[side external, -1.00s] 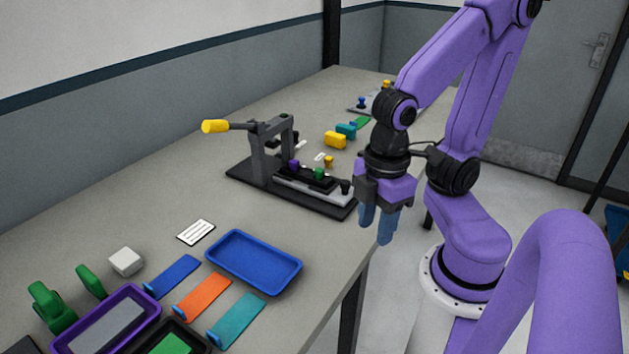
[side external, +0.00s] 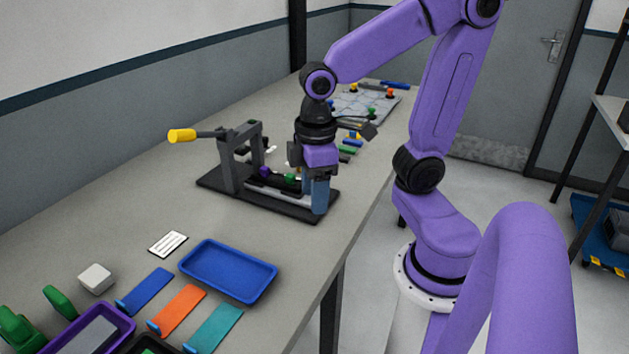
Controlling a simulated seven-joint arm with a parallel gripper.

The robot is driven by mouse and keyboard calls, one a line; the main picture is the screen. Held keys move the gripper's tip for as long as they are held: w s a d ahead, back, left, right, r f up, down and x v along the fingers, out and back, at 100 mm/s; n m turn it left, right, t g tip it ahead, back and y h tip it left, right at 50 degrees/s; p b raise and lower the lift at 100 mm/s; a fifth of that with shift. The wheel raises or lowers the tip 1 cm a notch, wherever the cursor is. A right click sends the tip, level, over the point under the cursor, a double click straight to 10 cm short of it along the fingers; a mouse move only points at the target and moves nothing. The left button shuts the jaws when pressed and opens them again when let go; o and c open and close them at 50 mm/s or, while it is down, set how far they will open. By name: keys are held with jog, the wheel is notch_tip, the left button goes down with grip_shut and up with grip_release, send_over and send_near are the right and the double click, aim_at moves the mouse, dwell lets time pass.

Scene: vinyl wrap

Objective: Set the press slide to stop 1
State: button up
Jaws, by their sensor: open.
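The press (side external: 228,171) stands on a dark base plate (side external: 250,204) on the table, with a yellow-ended lever (side external: 182,136) pointing left. Its slide rail (side external: 292,198) runs toward the right front. A purple marker (side external: 264,172) and a green marker (side external: 290,179) sit along the rail. My gripper (side external: 319,197) points down at the right front end of the rail, with blue fingers. It is open. The fingers hide that end of the slide and its dark knob, so I cannot tell whether they touch it. I cannot read which stop the slide is at.
A blue tray (side external: 228,271), a white label card (side external: 168,244) and blue, orange and teal strips (side external: 178,311) lie in front of the press. A grey mat (side external: 365,106) with coloured knobs lies farther back. Table space left of the press is clear.

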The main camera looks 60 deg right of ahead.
jog(key=w+d+r+m, duration=0.3)
jog(key=w+d+m, duration=0.1)
jog(key=d, duration=0.5)
jog(key=w+d+r+m, duration=0.2)
jog(key=w+d+m, duration=0.3)
jog(key=d, duration=0.5)
jog(key=f, duration=1.6)
jog(key=shift+s+a+f, duration=0.15)
jog(key=shift+a+f, duration=0.15)
